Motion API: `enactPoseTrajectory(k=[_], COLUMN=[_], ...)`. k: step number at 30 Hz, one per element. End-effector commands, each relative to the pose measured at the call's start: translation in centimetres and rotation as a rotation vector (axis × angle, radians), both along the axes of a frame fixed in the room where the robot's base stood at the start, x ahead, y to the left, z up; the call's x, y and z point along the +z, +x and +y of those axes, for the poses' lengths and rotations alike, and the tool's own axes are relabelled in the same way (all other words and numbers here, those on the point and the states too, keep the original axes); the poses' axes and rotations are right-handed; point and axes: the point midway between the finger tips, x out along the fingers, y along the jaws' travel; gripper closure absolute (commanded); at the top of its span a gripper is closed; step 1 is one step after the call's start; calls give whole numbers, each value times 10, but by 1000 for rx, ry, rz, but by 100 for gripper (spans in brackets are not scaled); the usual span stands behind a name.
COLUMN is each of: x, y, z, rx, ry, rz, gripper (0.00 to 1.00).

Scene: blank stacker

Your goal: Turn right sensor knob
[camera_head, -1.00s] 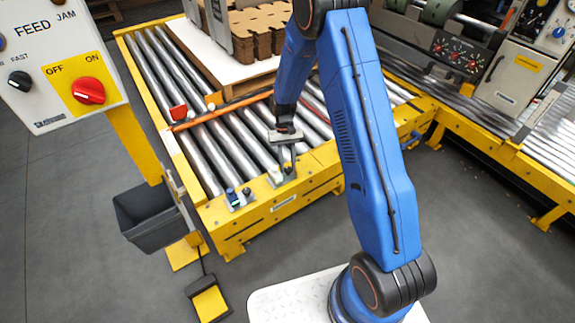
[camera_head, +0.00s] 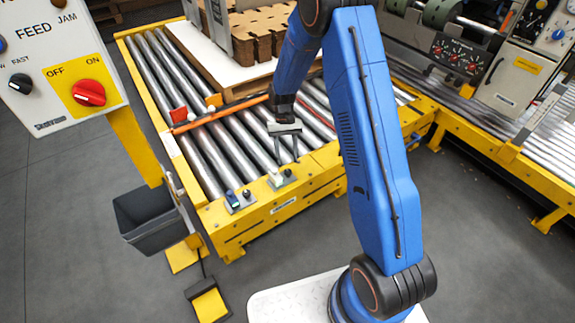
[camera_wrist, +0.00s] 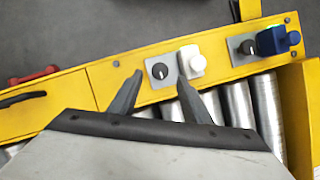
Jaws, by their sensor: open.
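The right sensor knob (camera_head: 288,173) is a small black dial with a light mark, on a grey plate beside a white sensor (camera_head: 276,180) on the yellow front rail. In the wrist view, this knob (camera_wrist: 160,71) shows between the two fingers, with the white sensor (camera_wrist: 192,62) by the right fingertip. My gripper (camera_head: 287,162) is open and empty, fingers pointing down at the knob. It also shows in the wrist view (camera_wrist: 160,68). I cannot tell whether a finger touches the knob or the sensor.
A second knob (camera_head: 247,193) with a blue sensor (camera_head: 233,198) sits on the rail to the left. Metal rollers (camera_head: 205,160) lie behind the rail. A control box (camera_head: 55,60) stands at the left, and a grey bin (camera_head: 150,220) below it.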

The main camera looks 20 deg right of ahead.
Motion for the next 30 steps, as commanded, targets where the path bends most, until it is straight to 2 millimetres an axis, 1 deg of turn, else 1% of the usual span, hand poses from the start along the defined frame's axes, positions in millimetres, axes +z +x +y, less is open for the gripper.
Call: enactPoseTrajectory(k=[1, 3, 12, 18, 24, 30], x=[10, 23, 78, 105, 117, 118], y=[5, 10, 33, 44, 48, 49], z=[0, -1, -3, -4, -5, -5], rx=[0, 0, 0, 0, 0, 0], ry=[1, 1, 0, 0, 0, 0], rz=[-4, -4, -3, -2, 0, 0], gripper=[56, 56, 56, 56, 56, 56])
